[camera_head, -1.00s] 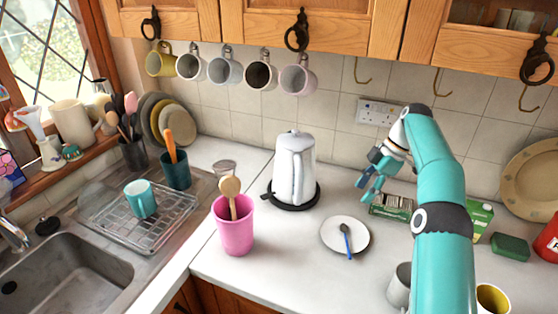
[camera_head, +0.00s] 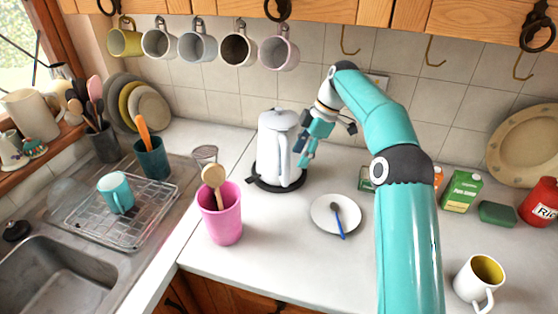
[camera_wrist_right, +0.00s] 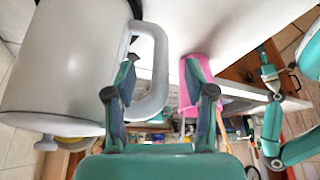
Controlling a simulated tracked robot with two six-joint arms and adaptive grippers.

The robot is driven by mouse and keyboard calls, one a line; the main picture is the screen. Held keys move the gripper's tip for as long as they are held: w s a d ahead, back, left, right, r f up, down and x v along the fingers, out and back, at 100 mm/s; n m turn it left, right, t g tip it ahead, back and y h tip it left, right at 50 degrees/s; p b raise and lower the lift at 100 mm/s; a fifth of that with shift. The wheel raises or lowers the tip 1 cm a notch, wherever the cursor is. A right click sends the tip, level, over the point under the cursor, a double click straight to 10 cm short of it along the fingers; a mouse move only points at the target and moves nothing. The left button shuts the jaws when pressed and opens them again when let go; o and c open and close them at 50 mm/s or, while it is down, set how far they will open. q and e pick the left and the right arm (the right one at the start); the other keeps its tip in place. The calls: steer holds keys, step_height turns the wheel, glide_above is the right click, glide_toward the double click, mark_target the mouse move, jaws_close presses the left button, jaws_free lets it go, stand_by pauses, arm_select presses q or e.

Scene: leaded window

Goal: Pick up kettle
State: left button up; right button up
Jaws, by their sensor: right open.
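The white kettle (camera_head: 276,146) stands upright on its black base (camera_head: 262,181) on the counter in the head view. Its handle is on the side facing the front right. My right gripper (camera_head: 305,158) is just right of the kettle, close to the handle. In the right wrist view the kettle body (camera_wrist_right: 65,70) fills the left side, and its handle (camera_wrist_right: 152,70) reaches between the open fingers of the right gripper (camera_wrist_right: 160,85). I cannot tell whether the fingers touch the handle.
A pink cup (camera_head: 221,216) with a wooden spoon stands front left of the kettle. A white plate (camera_head: 325,222) with a blue spoon lies to the front right. Mugs (camera_head: 238,49) hang above from hooks. A white mug (camera_head: 474,290) is at the lower right.

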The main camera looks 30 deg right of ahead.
mark_target(289, 167)
steer(key=a+f, duration=0.1)
steer(key=f, duration=0.1)
steer(key=w+a+f, duration=0.1)
steer(key=a+f, duration=0.1)
steer(key=shift+w+a+f, duration=0.1)
steer(key=shift+w+f, duration=0.1)
steer(key=shift+f, duration=0.15)
steer(key=shift+c, duration=0.3)
jaws_close()
